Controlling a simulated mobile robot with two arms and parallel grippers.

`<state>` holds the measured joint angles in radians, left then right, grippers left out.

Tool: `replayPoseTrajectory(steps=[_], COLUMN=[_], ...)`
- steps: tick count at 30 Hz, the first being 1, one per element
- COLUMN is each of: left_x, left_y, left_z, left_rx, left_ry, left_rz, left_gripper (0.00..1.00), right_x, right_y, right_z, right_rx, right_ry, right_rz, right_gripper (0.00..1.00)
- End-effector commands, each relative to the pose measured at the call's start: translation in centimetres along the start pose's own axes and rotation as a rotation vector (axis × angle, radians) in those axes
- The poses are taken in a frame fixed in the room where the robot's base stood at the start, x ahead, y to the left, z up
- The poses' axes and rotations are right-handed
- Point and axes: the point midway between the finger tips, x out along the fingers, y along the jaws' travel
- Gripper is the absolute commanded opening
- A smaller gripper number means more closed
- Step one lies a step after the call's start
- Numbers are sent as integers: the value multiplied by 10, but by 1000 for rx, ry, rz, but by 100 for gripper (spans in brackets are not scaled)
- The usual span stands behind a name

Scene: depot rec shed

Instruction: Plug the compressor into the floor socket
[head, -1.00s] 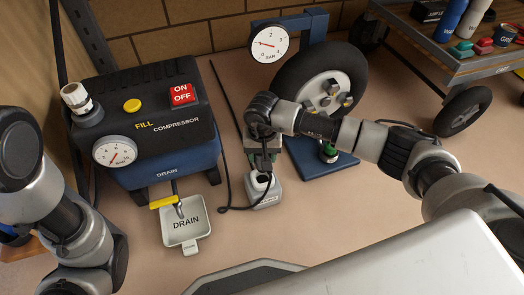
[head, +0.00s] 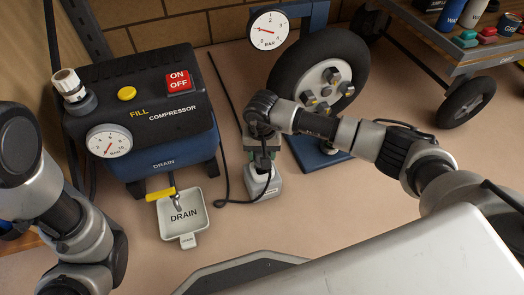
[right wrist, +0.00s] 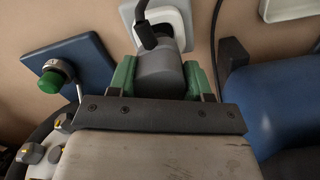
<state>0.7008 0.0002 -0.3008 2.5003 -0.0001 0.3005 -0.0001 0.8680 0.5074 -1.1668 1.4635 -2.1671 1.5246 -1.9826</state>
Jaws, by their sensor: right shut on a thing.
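The blue and black compressor (head: 150,130) stands at the left, with its ON/OFF switch (head: 179,81) and gauge (head: 109,141) facing me. The pale floor socket (head: 264,184) sits on the floor to its right, and its white plate also shows in the right wrist view (right wrist: 181,22). My right gripper (head: 261,151) is shut on the grey plug (right wrist: 166,72), its green fingers on either side. The plug is at the socket, in line with it; I cannot tell how deep it sits. A black cable (right wrist: 147,32) leaves the plug. My left gripper is out of view.
A drain tray (head: 181,220) lies before the compressor, under a yellow-handled drain valve (head: 160,195). A wheel (head: 318,75) on a blue stand and a dial gauge (head: 269,30) are behind my right arm. A cart (head: 470,60) is at upper right.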

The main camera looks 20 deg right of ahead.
Motion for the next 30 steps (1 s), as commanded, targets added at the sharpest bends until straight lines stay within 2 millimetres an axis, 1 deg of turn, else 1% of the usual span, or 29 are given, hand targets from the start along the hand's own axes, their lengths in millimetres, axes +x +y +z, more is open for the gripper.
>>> replayPoseTrajectory(steps=[8, 30], left_x=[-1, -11], left_y=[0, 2], left_z=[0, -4], left_rx=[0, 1], left_ry=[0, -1], left_rz=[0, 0], left_gripper=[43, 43], right_x=[0, 15], right_y=[0, 0], right_z=[0, 0], right_rx=[0, 0], right_ry=[1, 1], right_rz=[-1, -1], right_gripper=[26, 26])
